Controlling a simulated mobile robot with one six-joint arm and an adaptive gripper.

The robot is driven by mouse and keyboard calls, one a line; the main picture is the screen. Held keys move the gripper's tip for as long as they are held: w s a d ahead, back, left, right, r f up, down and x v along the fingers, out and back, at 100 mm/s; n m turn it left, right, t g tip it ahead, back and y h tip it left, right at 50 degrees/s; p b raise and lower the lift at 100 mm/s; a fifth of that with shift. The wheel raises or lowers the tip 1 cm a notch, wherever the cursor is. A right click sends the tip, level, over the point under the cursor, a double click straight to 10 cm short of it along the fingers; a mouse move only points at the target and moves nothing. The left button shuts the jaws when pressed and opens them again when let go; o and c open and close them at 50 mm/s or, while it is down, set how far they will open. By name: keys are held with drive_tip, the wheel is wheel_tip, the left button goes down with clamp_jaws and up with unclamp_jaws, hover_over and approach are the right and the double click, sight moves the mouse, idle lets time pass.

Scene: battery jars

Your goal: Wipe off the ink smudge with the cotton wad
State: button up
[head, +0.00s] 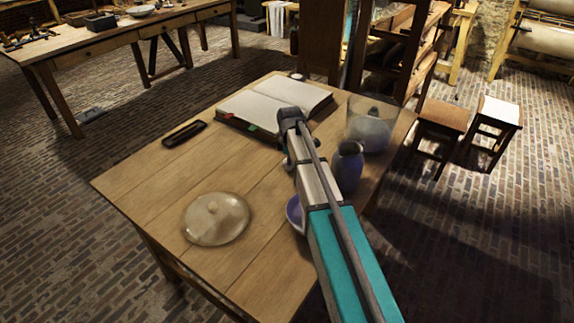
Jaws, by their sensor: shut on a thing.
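My arm reaches from the lower right over the wooden table (130,185). My gripper (288,163) shows only in part, dark and small beside the arm's far end, over the middle of the table. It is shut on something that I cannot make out. I cannot pick out the cotton wad or the ink smudge; my arm covers part of the tabletop. An open book (255,108) with pale pages lies just beyond the arm. A clear glass jar (370,122) with pale content stands to the right.
A glass lid (216,220) lies at the front left. A blue vase (348,168) stands right of the arm, and a blue dish (294,212) is partly hidden by it. A dark tray (184,133) lies at the left. Stools (440,117) stand beyond the right edge.

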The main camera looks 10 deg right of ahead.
drive_tip(key=shift+w+d, duration=0.35)
drive_tip(key=shift+d, duration=0.05)
drive_tip(key=shift+r, duration=0.15)
drive_tip(key=shift+r+p, duration=2.85)
drive_tip(key=shift+p, duration=0.2)
drive_tip(key=shift+r+p, duration=1.5)
